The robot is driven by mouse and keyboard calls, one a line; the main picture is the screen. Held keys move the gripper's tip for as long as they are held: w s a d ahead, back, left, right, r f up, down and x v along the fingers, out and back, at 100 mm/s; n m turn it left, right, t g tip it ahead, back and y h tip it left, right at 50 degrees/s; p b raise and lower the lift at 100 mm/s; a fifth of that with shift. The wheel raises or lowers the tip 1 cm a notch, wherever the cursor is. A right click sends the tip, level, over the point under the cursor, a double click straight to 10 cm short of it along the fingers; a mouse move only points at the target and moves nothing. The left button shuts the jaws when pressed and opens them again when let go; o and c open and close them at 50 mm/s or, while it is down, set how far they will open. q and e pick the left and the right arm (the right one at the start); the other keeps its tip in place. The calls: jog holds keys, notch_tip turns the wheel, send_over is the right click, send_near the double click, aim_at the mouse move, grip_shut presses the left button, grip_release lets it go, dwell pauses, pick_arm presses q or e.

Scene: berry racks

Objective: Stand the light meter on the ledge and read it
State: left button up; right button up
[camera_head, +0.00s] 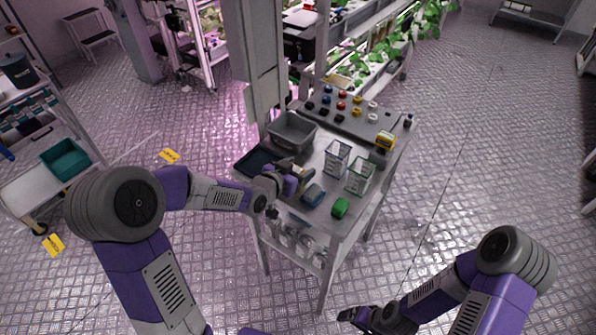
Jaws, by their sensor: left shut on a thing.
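My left gripper (300,182) reaches over the front left of the grey cart (326,228). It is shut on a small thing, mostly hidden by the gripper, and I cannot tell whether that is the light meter. A yellow block-like item with a dark part (385,141) is at the cart's right side, by the raised dark ledge (357,126); what it is cannot be made out. My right gripper (358,317) is low at the bottom of the view, away from the cart, its jaws too dark and small to read.
Close to the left gripper are a blue block (313,194), a green block (340,207), two clear containers (337,158) (360,176), a grey bin (292,130) and a dark tray (256,163). Several coloured knobs (341,105) sit on the ledge. The floor to the right is clear.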

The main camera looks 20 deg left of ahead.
pick_arm(q)
jog(key=o, duration=1.1)
jog(key=shift+f, duration=0.2)
jog(key=shift+o, duration=0.2)
